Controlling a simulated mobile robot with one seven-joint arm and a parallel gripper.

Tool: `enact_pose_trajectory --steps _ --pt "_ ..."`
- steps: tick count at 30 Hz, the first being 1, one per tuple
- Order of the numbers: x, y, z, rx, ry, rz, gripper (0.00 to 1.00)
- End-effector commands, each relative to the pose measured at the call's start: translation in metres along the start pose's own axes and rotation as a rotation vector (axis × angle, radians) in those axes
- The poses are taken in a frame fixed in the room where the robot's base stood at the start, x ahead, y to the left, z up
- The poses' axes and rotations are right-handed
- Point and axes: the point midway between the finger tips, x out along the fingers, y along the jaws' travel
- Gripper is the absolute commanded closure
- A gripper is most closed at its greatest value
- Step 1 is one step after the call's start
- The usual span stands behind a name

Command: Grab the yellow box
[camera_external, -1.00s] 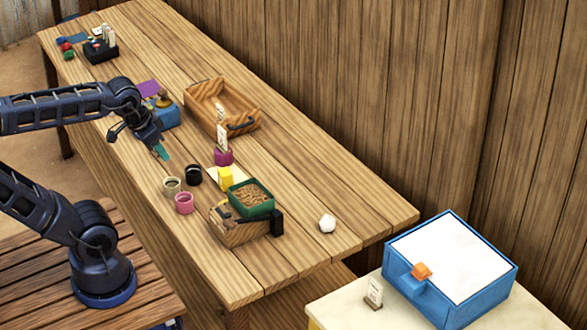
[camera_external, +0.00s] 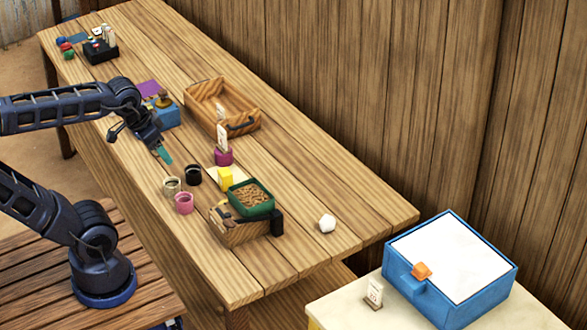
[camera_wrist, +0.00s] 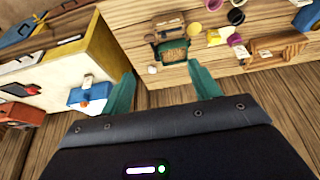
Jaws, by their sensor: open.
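A green tray (camera_external: 262,210) of brown bits rests on a wooden box (camera_external: 228,232) close to the yellow box. Pink (camera_external: 184,203), tan (camera_external: 172,186) and black (camera_external: 193,176) cups and a purple card holder (camera_external: 223,157) stand nearby. A wooden crate (camera_external: 205,88) lies behind.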

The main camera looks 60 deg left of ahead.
Motion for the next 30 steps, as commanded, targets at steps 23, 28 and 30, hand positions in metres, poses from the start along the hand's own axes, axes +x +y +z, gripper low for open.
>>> enact_pose_trajectory --steps 23,28,30 --pt "0.056 -0.035 -0.082 0.431 -0.118 -0.024 0.38" --pt "0.084 -0.053 -0.108 0.593 -0.160 -0.012 0.38" --pt "0.097 -0.061 -0.117 0.658 -0.179 -0.004 0.38"
